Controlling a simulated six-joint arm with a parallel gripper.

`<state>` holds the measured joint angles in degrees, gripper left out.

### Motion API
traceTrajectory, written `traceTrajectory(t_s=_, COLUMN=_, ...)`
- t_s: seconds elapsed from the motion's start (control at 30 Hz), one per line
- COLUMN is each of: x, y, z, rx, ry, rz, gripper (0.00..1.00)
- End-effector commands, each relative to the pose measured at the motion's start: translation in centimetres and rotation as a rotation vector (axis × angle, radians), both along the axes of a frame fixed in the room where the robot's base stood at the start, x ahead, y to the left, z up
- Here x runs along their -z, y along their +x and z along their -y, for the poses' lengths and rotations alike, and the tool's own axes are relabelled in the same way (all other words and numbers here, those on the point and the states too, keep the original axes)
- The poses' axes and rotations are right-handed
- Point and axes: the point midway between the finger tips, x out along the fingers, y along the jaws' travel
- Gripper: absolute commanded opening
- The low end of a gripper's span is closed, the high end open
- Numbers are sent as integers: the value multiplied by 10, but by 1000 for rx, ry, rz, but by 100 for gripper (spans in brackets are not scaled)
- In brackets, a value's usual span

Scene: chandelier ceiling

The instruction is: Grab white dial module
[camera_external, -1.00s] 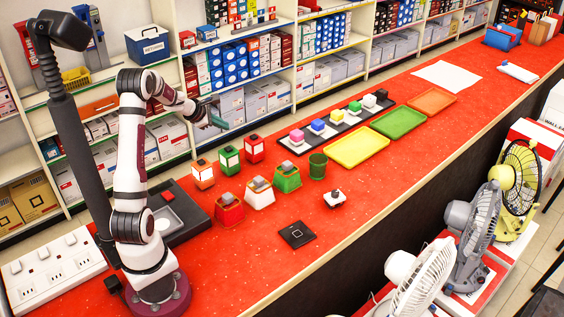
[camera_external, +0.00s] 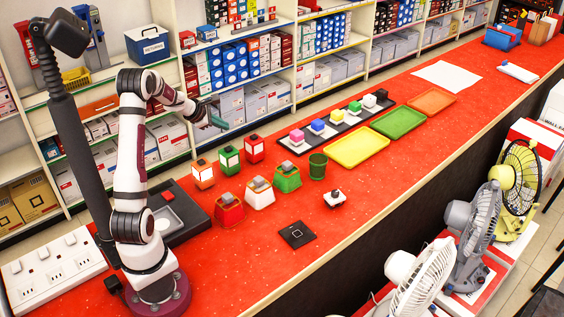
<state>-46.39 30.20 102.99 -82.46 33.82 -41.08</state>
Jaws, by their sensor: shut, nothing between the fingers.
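A small white module with a dark top piece (camera_external: 334,200), which looks like the white dial module, sits on the red counter right of the middle rows of objects. My gripper (camera_external: 219,122) is raised at the end of the arm, up and left of the module and well apart from it. It is small in the view, looks shut and holds nothing.
A black square plate (camera_external: 297,235) lies left of and nearer than the module. A green cup (camera_external: 318,166) stands behind it. Red, white and green blocks with grey tops, such as the white one (camera_external: 260,194), stand to the left. Yellow (camera_external: 357,148) and green trays lie farther back.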

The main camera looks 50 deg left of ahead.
Motion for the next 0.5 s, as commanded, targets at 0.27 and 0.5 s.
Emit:
traceTrajectory(t_s=0.27, x=0, y=0, z=0, rx=0, ry=0, rz=0, gripper=0)
traceTrajectory(t_s=0.5, x=0, y=0, z=0, rx=0, ry=0, rz=0, gripper=40)
